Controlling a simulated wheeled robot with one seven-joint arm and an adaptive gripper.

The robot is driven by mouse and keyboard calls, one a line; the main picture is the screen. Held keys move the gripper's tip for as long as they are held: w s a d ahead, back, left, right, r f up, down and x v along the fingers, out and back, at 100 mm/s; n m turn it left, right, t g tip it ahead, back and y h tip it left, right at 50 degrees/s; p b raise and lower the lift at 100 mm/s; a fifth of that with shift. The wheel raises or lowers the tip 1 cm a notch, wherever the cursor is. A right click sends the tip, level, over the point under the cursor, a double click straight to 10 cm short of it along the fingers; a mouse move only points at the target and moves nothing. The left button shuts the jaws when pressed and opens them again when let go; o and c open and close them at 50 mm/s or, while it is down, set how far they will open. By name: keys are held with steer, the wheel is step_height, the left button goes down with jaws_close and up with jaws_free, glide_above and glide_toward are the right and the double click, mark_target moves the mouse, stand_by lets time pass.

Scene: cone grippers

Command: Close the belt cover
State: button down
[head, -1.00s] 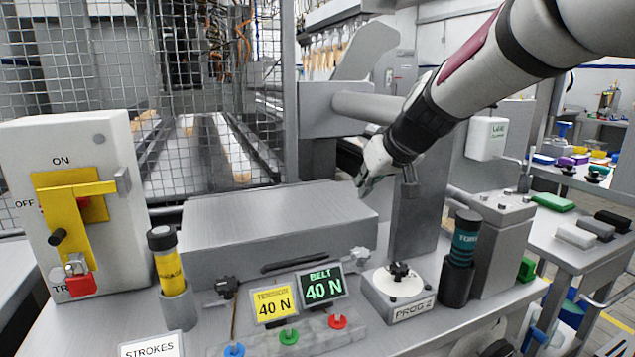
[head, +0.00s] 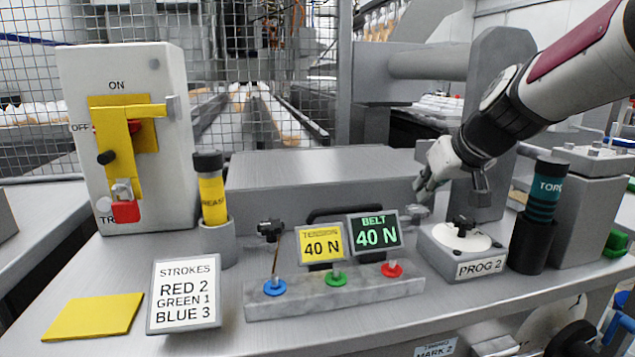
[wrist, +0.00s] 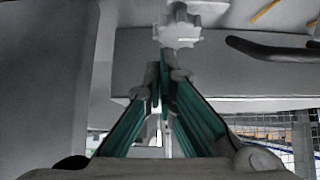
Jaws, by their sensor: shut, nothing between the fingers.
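The belt cover (head: 300,170) is a long grey metal box at the middle of the bench, with its flat top level and a black bar handle (head: 325,213) on its front. The handle also shows in the wrist view (wrist: 275,49). A pale grey lobed knob (head: 416,212) sits at the cover's front right corner. It also shows in the wrist view (wrist: 180,31), just beyond my fingertips. My gripper (head: 421,188) is shut and empty, pointing down close by this knob. I cannot tell whether it touches the knob. A dark knob (head: 270,228) stands at the front left.
A dial box labelled PROG 2 (head: 462,250) and a dark bottle (head: 540,215) stand right of my gripper. Display panels (head: 348,238) and coloured buttons (head: 335,279) are in front of the cover. A switch box (head: 130,140) and a grease tube (head: 212,200) stand left.

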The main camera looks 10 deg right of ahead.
stand_by(0.5)
steer(key=v, duration=1.1)
steer(key=s+a+f+g+y, duration=0.1)
steer(key=s+a+f+g, duration=0.1)
steer(key=s+a+f, duration=0.4)
steer(key=s+a+f+g+y, duration=0.1)
steer(key=s+a+f+g, duration=0.3)
steer(key=s, duration=0.4)
steer(key=s+a+f+g+h, duration=0.1)
steer(key=s+a+f, duration=0.1)
steer(key=s+f, duration=0.35)
steer(key=s+a+f+g+h, duration=0.1)
steer(key=s+f+g, duration=0.15)
steer(key=s, duration=0.65)
step_height(320, 180, up, 36)
steer(key=t+p, duration=0.5)
steer(key=p, duration=3)
steer(key=shift+w, duration=0.2)
steer(key=shift+d+r, duration=0.1)
steer(key=shift+r, duration=0.05)
